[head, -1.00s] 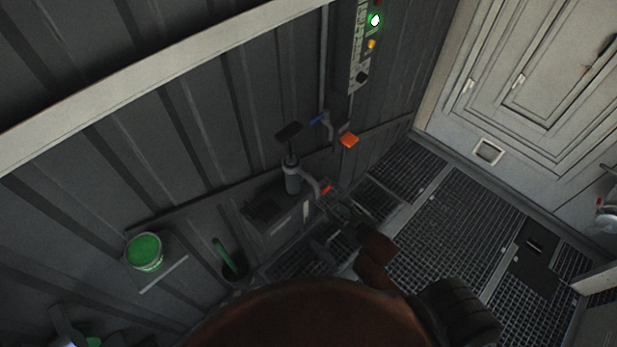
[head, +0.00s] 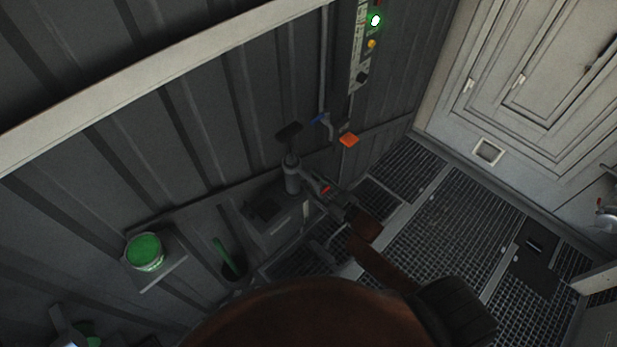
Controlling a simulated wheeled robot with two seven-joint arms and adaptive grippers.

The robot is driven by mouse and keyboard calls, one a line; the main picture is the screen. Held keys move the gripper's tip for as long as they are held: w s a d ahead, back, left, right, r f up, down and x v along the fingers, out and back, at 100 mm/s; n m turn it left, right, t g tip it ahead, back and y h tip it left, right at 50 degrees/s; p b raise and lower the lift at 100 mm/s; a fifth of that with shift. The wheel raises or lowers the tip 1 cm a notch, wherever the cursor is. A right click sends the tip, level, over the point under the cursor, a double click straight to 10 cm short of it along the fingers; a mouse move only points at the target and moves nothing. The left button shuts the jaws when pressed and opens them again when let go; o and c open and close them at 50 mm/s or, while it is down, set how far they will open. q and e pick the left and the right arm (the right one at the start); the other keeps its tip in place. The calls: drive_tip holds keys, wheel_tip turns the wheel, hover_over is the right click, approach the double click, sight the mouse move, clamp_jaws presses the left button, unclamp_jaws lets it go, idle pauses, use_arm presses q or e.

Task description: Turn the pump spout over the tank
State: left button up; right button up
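The grey hand pump (head: 291,178) stands upright against the wall in the middle of the head view, with a black handle (head: 288,132) on top. Its spout (head: 306,174) points to the right; its outer end is partly hidden by my gripper. A box-shaped grey tank (head: 280,222) with a dark top sits just below and left of the pump. My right gripper (head: 325,193) is at the spout's outer end, with a small red part (head: 325,189) beside it. The fingers are too small and dark to tell if they grip the spout.
A green-filled bucket (head: 146,252) stands on a shelf at left. A green-handled item (head: 226,254) stands in a dark holder. A blue lever (head: 319,118) and an orange piece (head: 348,140) are on the wall beyond the pump.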

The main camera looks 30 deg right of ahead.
drive_tip(key=shift+x, duration=1.1)
drive_tip(key=shift+c, duration=0.7)
clamp_jaws()
